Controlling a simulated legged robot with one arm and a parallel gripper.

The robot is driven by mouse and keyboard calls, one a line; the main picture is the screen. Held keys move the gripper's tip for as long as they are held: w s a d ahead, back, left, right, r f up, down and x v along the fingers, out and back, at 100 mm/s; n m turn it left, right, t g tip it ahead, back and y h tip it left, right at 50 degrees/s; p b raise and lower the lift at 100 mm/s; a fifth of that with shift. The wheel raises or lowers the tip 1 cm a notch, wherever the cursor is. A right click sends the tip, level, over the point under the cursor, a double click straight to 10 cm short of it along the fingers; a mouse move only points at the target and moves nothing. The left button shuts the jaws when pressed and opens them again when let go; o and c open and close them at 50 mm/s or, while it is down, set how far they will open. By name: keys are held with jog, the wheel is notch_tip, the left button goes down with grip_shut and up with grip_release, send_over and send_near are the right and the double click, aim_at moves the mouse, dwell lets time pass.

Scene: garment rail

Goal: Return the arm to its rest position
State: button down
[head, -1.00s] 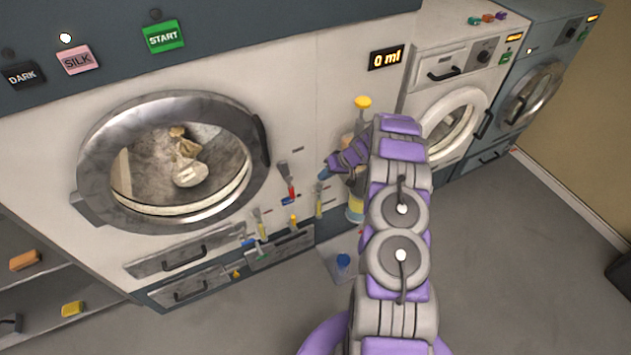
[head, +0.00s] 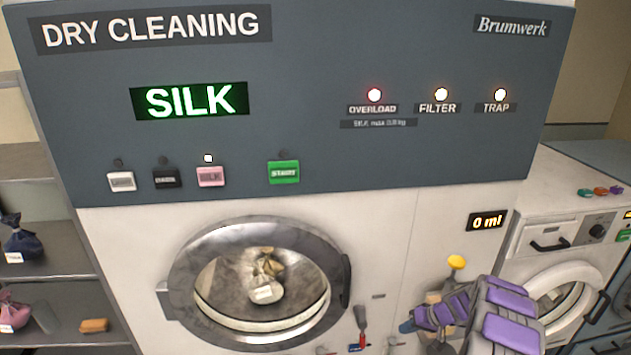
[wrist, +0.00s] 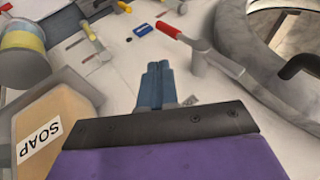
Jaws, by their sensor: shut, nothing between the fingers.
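My arm (head: 505,315) is purple and grey and reaches in from the lower right of the head view, in front of the dry cleaning machine (head: 400,240).
A soap box (wrist: 50,135) lies close at the wrist view's left. A red-handled lever (wrist: 185,38) and the round door's rim (wrist: 235,55) are at the right. A bag sits behind the door glass (head: 265,285). A washer (head: 570,240) stands right; shelves (head: 40,265) stand left.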

jog(key=s+a+r+n+g+h+b, duration=0.1)
jog(key=s+a+r+g, duration=0.1)
jog(key=s+a+r, duration=0.75)
jog(key=s+a+r+n+g+b, duration=0.1)
jog(key=s+a+r+g, duration=0.1)
jog(key=s+a+r, duration=0.75)
jog(key=s+a+r+g+h+b, duration=0.1)
jog(key=s+r, duration=0.3)
jog(key=s, duration=0.9)
jog(key=s+a+r+m+h, duration=0.1)
jog(key=s+r+h, duration=0.3)
jog(key=s, duration=1)
jog(key=shift+s+a+g+b, duration=0.15)
jog(key=shift+s+g+b, duration=0.05)
jog(key=shift+g+b, duration=0.2)
